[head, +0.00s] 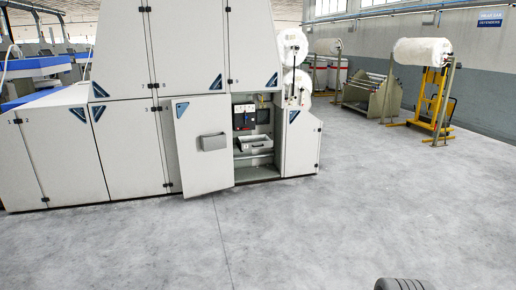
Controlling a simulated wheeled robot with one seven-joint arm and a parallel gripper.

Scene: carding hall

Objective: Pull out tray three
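A small white tray (254,143) shows inside an open bay (268,170) low in the white machine, right of the picture's middle. A dark panel or device (243,118) sits just above it in the bay. Another shelf or ledge shows below the tray. I cannot read a number on the tray, so I cannot tell whether it is tray three. My gripper is not in view; only a dark rounded part, probably of my arm, shows at the bottom right edge.
A white door (203,170) with a grey box on it stands swung open left of the bay. Closed white panels (72,157) line the machine to the left. White rolls and a yellow stand (432,95) are at the back right. The grey floor (300,235) ahead is clear.

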